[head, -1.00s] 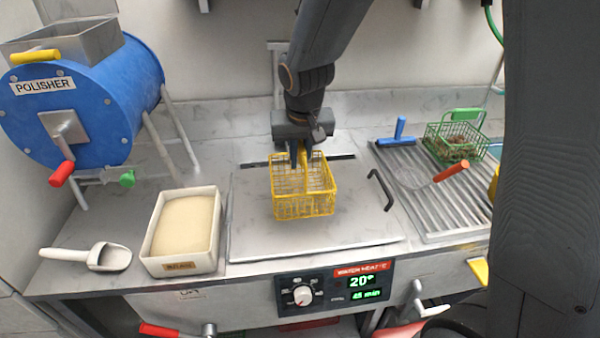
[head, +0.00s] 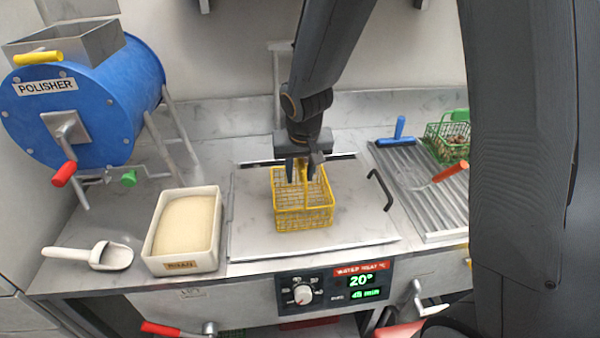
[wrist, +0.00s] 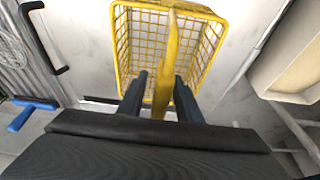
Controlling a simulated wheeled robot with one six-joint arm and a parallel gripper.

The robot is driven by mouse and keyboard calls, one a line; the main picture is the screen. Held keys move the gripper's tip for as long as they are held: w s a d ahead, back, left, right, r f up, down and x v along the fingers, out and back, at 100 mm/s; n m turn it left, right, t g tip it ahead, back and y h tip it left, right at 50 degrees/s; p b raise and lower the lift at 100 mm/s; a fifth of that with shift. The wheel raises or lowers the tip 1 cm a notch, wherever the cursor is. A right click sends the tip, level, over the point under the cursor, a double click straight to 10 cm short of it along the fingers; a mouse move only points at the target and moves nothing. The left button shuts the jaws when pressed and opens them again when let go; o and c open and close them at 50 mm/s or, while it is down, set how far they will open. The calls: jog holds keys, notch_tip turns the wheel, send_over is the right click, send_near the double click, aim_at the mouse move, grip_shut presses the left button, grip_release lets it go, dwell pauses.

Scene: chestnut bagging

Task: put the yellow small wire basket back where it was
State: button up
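The yellow small wire basket (head: 303,215) is upright on the flat metal lid (head: 250,235) of the water heater and appears to rest on it. It also shows in the wrist view (wrist: 205,50), with its yellow handle bar rising toward the camera. My gripper (head: 302,172) is right above the basket, its fingers on either side of the handle. In the wrist view, the fingers (wrist: 160,85) stand apart, with a visible gap between the left finger and the handle. The basket's contact with the lid is not seen clearly.
At right are a ribbed drainboard (head: 425,205), a skimmer with an orange handle (head: 450,172) and a green wire basket (head: 446,148).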

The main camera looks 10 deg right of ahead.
jog(key=shift+r, duration=0.15)
jog(key=shift+r, duration=0.25)
jog(key=b+v, duration=0.2)
jog(key=v, duration=0.9)
jog(key=shift+s+r, duration=0.1)
jog(key=shift+r, duration=0.1)
